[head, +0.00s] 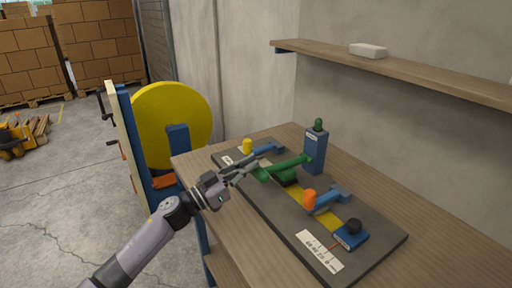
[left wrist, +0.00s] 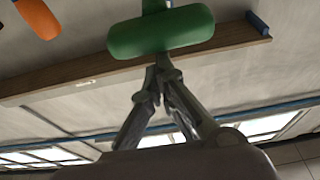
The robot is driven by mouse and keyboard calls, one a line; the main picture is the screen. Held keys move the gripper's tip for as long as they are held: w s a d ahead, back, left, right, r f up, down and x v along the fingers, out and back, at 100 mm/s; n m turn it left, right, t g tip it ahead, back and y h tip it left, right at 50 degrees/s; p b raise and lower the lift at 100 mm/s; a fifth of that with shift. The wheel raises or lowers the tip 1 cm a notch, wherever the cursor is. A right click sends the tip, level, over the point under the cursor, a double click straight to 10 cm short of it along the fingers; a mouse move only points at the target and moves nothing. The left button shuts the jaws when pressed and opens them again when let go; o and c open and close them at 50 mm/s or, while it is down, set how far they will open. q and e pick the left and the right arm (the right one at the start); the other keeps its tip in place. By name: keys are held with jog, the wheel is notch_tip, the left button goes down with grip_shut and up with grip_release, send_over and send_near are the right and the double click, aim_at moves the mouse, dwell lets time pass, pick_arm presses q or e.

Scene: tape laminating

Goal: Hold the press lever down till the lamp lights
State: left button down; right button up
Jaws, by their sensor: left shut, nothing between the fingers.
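The green press lever (head: 290,163) runs from the blue post (head: 315,152) toward my left gripper (head: 254,164). A dark green lamp (head: 318,124) sits on top of the post and shows no clear glow. My left gripper is shut and empty, with its fingertips close to the lever's handle end. In the left wrist view the green handle (left wrist: 160,32) lies just beyond the closed fingertips (left wrist: 160,75); whether they touch cannot be told. How far down the lever is cannot be told. My right gripper is not in view.
The dark board (head: 376,248) on the wooden table (head: 440,262) carries a yellow knob (head: 247,146), an orange knob (head: 309,198), blue clamps, a black knob (head: 353,227) and a white scale (head: 320,251). A yellow disc (head: 178,122) stands at left. A shelf (head: 410,75) hangs above.

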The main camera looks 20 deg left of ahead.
pick_arm(q)
notch_tip(320, 180, up, 5)
jog(key=p, duration=0.5)
jog(key=f+b+v, duration=0.1)
jog(key=b+v, duration=0.2)
jog(key=v, duration=0.7)
